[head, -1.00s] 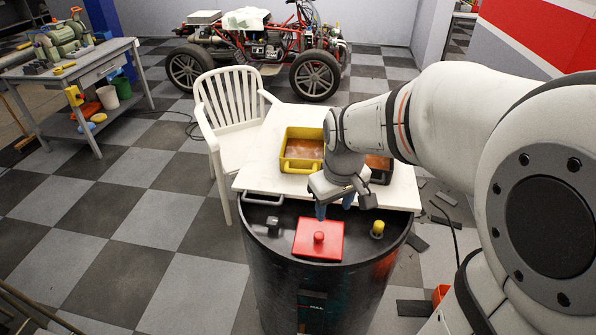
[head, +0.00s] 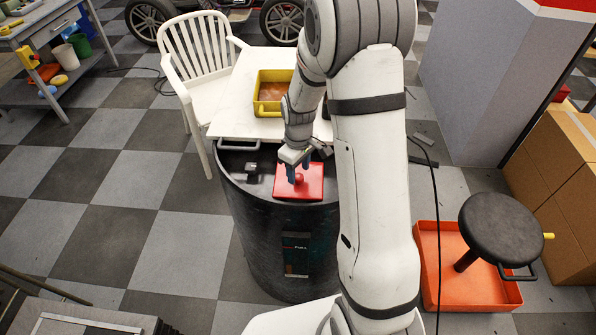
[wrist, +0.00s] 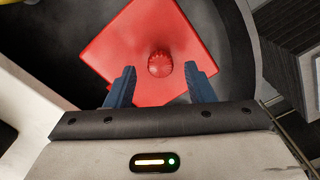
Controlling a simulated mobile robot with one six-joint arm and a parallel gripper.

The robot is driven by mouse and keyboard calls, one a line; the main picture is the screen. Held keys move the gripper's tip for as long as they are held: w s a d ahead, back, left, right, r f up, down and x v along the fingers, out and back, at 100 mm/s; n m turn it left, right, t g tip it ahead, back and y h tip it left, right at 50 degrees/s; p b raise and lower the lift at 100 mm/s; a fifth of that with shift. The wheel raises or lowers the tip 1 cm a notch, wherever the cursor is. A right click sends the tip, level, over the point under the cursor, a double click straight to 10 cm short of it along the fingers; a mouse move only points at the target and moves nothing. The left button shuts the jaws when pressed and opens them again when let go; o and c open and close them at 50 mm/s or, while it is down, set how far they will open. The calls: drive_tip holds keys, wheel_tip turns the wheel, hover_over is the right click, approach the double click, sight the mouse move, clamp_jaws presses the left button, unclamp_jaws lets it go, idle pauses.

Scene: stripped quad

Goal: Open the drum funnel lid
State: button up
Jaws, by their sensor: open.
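The drum funnel lid (head: 312,190) is a red square plate with a round red knob (head: 298,179). It lies flat on top of the black drum (head: 268,238). In the wrist view the lid (wrist: 120,45) fills the upper middle, and its knob (wrist: 160,64) stands just beyond the fingertips, centred between them. My gripper (head: 295,172) is above the lid, right at the knob. Its two blue fingers (wrist: 160,82) are open on either side with nothing held. I cannot tell the exact height of the fingertips over the lid. My arm hides the drum's right side.
A white table (head: 240,108) with a yellow tray (head: 270,108) stands behind the drum. A white chair (head: 192,60) is to its left. An orange tray (head: 470,285) and black stool (head: 507,231) are at right. The checkered floor left of the drum is clear.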

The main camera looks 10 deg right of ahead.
drive_tip(key=shift+f, duration=0.9)
drive_tip(key=shift+c, duration=0.6)
clamp_jaws()
